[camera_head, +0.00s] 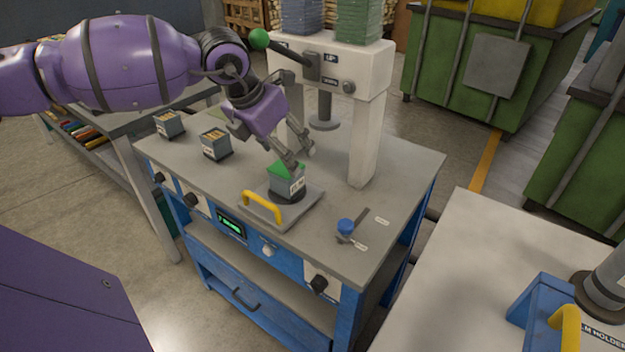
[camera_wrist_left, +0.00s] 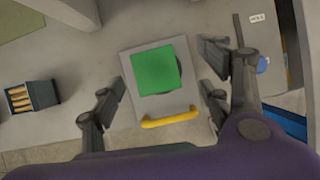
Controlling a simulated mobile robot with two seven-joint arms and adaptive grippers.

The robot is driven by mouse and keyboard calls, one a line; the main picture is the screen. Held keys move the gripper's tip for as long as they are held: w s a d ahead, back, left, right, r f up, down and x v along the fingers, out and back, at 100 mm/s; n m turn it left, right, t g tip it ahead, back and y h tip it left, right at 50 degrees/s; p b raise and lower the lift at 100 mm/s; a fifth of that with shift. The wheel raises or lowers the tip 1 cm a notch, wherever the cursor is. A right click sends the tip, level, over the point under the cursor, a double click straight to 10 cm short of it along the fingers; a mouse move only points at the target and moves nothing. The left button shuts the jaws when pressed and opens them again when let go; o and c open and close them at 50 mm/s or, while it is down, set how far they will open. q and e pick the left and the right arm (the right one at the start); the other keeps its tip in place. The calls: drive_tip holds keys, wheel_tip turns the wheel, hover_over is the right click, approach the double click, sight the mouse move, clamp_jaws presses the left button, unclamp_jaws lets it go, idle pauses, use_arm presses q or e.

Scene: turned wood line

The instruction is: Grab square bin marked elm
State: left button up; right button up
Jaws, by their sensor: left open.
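A small grey square bin (camera_head: 287,184) with a green top stands on a grey plate with a yellow handle (camera_head: 264,207) on the blue workbench. A label is on its front, too small to read for certain. In the left wrist view the green top (camera_wrist_left: 155,70) lies between my fingers. My left gripper (camera_head: 300,158) is open just above and behind the bin; in the wrist view (camera_wrist_left: 160,92) its fingers stand apart on either side of it, not closed on it. Two other square bins, one (camera_head: 215,144) and another (camera_head: 170,124), hold tan pieces to the left.
A white press frame (camera_head: 365,140) with a green-knobbed lever (camera_head: 259,39) stands right behind the bin. A blue holder (camera_head: 545,300) stands on the right table.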

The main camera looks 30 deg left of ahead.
sight(284, 168)
use_arm(q)
drive_tip(key=shift+s+a+f+y, duration=0.25)
drive_tip(key=shift+a+y, duration=0.05)
drive_tip(key=shift+a, duration=0.15)
drive_tip(key=shift+s+a+f+n+g, duration=0.1)
drive_tip(key=shift+a+f+n+g, duration=0.1)
drive_tip(key=shift+f+n+g, duration=0.1)
drive_tip(key=shift+d+p+x, duration=0.1)
drive_tip(key=shift+p+x, duration=0.05)
drive_tip(key=shift+x, duration=1.6)
drive_tip(key=shift+d+p+x, duration=0.15)
drive_tip(key=shift+x, duration=1.65)
drive_tip(key=shift+s, duration=0.2)
drive_tip(key=shift+c, duration=0.2)
